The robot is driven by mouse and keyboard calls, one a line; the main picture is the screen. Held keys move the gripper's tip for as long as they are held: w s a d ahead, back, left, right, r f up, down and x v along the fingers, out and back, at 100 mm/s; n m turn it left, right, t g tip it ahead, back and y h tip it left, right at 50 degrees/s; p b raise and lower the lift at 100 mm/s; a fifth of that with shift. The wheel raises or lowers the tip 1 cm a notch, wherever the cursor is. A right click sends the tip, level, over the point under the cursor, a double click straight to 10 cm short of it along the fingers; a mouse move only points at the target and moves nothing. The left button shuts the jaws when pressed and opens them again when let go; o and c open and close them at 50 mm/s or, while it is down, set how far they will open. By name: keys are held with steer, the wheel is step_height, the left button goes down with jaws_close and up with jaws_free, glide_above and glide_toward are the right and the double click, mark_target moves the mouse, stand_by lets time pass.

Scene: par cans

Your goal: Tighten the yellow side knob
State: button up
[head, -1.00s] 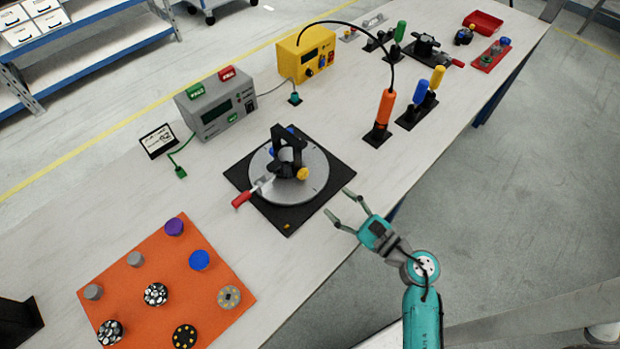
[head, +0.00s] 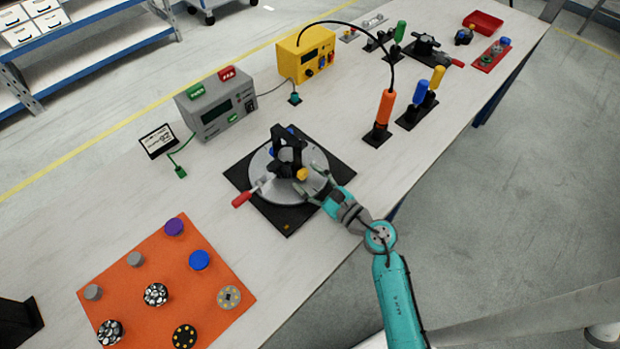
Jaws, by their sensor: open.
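The yellow side knob (head: 302,174) sits low on the right side of a black bracket (head: 287,152). The bracket stands upright on a round grey turntable (head: 268,190) over a black square base (head: 340,170). A blue knob (head: 273,151) shows on the bracket's left side. A red-handled lever (head: 242,199) sticks out at the turntable's lower left. My gripper (head: 308,179) is open, its fingertips close to the yellow knob, on its right. I cannot tell whether they touch it.
An orange mat (head: 150,290) with several round parts lies at the lower left. A grey box (head: 216,105) and a yellow box (head: 306,56) stand behind. An orange-handled tool (head: 385,107) stands upright at the right. Bare table lies around the base.

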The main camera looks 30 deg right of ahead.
jaws_close()
steer(key=shift+m, duration=0.3)
steer(key=m, duration=0.4)
steer(key=shift+m, duration=0.3)
steer(key=shift+d+m, duration=0.1)
steer(key=shift+m, duration=1.9)
jaws_free()
